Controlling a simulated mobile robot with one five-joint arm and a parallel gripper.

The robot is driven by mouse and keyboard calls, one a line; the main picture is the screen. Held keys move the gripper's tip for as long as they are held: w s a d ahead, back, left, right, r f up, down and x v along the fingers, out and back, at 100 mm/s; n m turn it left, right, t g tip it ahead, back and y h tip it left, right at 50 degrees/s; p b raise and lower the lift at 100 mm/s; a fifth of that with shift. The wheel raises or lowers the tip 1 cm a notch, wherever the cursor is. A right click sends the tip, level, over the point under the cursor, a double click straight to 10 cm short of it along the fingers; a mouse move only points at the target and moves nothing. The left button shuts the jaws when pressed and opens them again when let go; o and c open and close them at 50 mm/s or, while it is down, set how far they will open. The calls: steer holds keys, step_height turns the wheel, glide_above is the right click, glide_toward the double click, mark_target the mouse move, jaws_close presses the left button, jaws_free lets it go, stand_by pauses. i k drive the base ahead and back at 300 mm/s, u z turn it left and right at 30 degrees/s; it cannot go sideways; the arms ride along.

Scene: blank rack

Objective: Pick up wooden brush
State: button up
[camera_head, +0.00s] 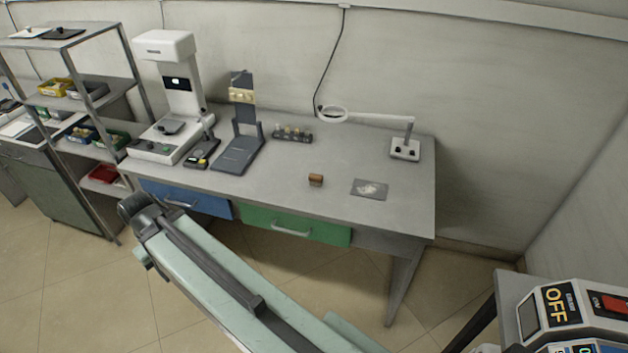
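A small brown block-like thing (316,180), which looks like the wooden brush, stands on the grey workbench (335,150), a little back from its front edge. It is too small to make out bristles. My arm crosses the lower left of the view, in front of the bench and apart from the brush.
A grey mat (370,189) lies right of the brush, and a ring-headed lamp (404,148) stands behind it. A dark stand (238,152) and a white instrument (170,100) are left. A machine (560,310) is at lower right. The bench around the brush is clear.

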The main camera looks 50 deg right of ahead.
mark_target(315, 179)
steer(key=u, duration=0.05)
steer(key=i, duration=1)
